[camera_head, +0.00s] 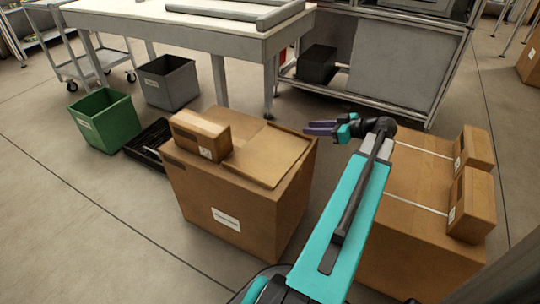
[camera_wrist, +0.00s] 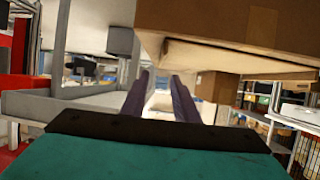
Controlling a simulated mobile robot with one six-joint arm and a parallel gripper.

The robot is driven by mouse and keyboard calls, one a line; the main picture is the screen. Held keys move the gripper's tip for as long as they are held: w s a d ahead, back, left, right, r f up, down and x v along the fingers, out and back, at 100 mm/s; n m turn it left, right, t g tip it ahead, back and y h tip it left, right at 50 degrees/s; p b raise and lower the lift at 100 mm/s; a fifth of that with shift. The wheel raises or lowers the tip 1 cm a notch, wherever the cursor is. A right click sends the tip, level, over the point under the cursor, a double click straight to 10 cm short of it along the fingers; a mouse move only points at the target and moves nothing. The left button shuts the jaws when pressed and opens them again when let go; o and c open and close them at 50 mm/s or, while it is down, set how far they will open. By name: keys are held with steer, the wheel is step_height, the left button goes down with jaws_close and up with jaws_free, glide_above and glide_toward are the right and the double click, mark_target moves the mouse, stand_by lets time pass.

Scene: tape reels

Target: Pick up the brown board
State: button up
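The brown board (camera_head: 262,156) lies flat on top of a large cardboard box (camera_head: 215,200), on its right half. In the wrist view, which looks upside down, a thin tan edge that seems to be the board (camera_wrist: 235,60) runs along the large box (camera_wrist: 225,22). My gripper (camera_head: 308,128) is near the board's far right corner, with its purple fingers pointing left. The wrist view shows the two fingers (camera_wrist: 160,90) parted with nothing between them. I see no contact with the board; the exact gap is hard to judge.
A smaller carton (camera_head: 200,134) sits left of the board on the same box. Another large box (camera_head: 405,215) with two cartons stands right, under my arm. A table (camera_head: 190,30) and metal cabinet (camera_head: 400,70) stand behind. Green (camera_head: 103,120) and grey (camera_head: 167,82) bins are left.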

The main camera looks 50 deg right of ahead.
mark_target(292, 130)
steer(key=shift+b+x, duration=0.45)
steer(key=shift+x, duration=1.6)
steer(key=shift+f, duration=0.1)
steer(key=shift+f+b+x, duration=0.25)
steer(key=shift+b+x, duration=0.9)
steer(key=shift+x, duration=1.3)
steer(key=shift+r, duration=0.1)
jaws_close()
